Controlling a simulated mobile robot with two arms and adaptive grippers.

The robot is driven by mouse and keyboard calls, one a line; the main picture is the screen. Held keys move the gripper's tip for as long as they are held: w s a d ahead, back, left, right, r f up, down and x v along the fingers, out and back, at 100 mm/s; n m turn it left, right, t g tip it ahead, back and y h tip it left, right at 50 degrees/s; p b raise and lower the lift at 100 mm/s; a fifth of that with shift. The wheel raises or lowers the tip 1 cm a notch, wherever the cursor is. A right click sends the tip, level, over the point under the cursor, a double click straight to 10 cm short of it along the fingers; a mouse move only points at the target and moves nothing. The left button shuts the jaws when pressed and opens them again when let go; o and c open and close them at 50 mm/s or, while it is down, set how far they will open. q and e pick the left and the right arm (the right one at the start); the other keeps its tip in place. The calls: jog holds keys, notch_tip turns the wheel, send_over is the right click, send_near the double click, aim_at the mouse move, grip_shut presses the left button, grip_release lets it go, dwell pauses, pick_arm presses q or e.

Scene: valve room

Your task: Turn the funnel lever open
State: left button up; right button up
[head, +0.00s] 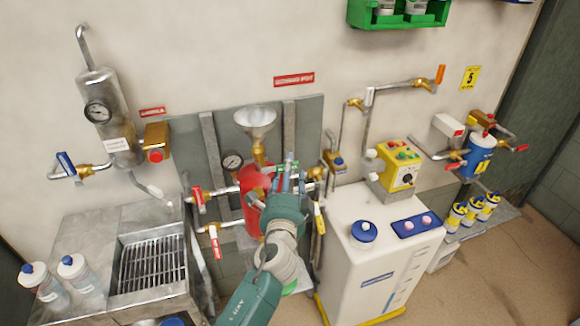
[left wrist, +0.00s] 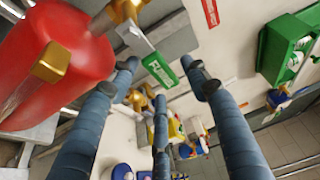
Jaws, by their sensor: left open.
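The metal funnel (head: 255,119) stands on a brass valve (head: 259,153) above the red tank (head: 250,184). The funnel lever with its green grip (left wrist: 159,70) sticks out from the brass fitting (left wrist: 124,10) in the left wrist view. My left gripper (head: 284,178) is open in front of the tank's upper right. In the left wrist view its fingers (left wrist: 160,85) are spread, and the green grip appears between the two upper ones, not clamped. In the head view the gripper partly covers the tank and the lever area. The red tank (left wrist: 50,60) also fills the left of the wrist view. My right gripper is not in view.
A round gauge (head: 232,162) and red-handled valves (head: 197,198) are left of the tank. A yellow-handled valve (head: 320,218) and a white cabinet (head: 370,250) are close on the right. A sink with a grate (head: 150,265) stands at left.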

pick_arm(q)
jog(key=shift+w, duration=0.95)
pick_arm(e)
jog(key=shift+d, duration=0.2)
pick_arm(q)
jog(key=shift+c, duration=0.2)
grip_shut()
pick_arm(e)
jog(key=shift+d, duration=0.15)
pick_arm(q)
jog(key=shift+a, duration=0.1)
